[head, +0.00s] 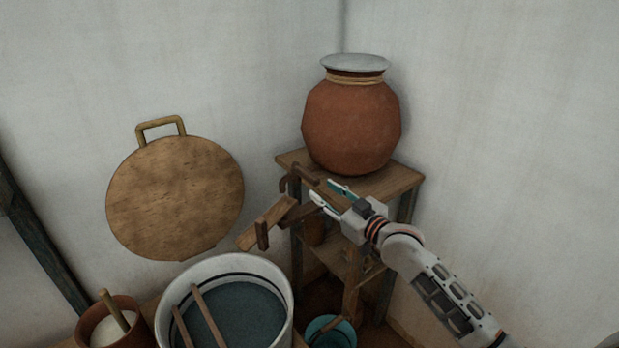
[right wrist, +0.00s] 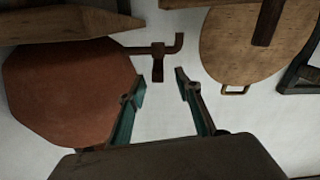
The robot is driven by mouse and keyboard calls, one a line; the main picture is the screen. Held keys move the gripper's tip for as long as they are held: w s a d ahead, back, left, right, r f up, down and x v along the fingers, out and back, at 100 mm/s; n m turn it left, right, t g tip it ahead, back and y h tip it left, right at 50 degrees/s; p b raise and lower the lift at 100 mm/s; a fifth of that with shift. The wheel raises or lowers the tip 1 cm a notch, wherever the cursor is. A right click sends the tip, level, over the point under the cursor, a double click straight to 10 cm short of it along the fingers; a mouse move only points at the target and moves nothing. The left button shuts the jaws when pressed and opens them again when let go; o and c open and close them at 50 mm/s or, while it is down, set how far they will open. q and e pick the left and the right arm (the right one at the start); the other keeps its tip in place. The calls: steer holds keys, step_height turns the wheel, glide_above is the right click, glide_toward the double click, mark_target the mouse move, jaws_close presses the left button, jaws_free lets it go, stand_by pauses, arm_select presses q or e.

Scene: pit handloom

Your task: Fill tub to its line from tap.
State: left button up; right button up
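The white tub (head: 170,291) stands low at the front with a dark line around its inner wall. Dark bluish water (head: 247,315) lies in it; I cannot tell exactly how its surface sits against the line. A brown tap (head: 289,181) is by the clay pot (head: 352,125) on the stand; it also shows in the right wrist view (right wrist: 158,62). My right gripper (head: 324,192) is open and empty, close to the tap. In the right wrist view its fingers (right wrist: 161,90) are apart, with the tap beyond them. I see no water stream. My left gripper is out of view.
A wooden chute (head: 268,224) slopes from beside the tap toward the tub. Sticks (head: 208,318) cross the tub. A small pot of white stuff (head: 108,325) stands left of it, a teal bucket (head: 330,332) right. A round wooden lid (head: 175,198) is against the wall.

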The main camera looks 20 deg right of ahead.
mark_target(309, 176)
steer(key=shift+w+r, duration=0.35)
steer(key=shift+r, duration=0.1)
steer(key=shift+w, duration=0.3)
steer(key=x, duration=0.7)
steer(key=shift+b, duration=0.3)
jaws_close()
